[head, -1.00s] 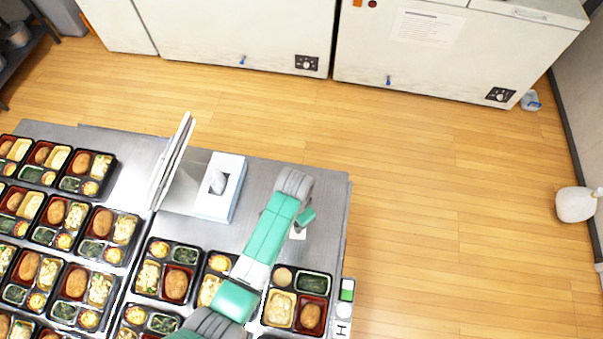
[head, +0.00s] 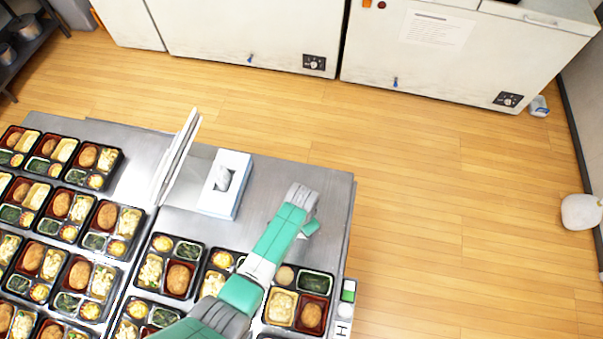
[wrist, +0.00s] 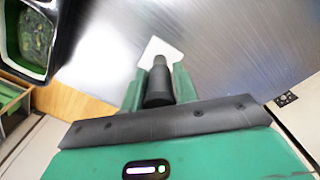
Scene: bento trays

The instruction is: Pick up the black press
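The black press (wrist: 158,88) is a short dark cylinder, seen in the wrist view between the two green fingers of my gripper (wrist: 159,82). The fingers lie against both its sides, and my gripper looks shut on it. A white flat piece (wrist: 160,50) shows just beyond its far end, over the steel tabletop. I cannot tell if the press touches the table. In the head view my gripper (head: 310,228) is over the right part of the steel table, and the press is hidden there by my arm.
Filled bento trays (head: 298,297) lie close to my arm, and several more fill the left. A tissue box (head: 224,187) and an upright white panel (head: 175,158) stand behind. A small box with a green button (head: 348,291) is at the right edge. Steel (head: 335,205) right of my gripper is bare.

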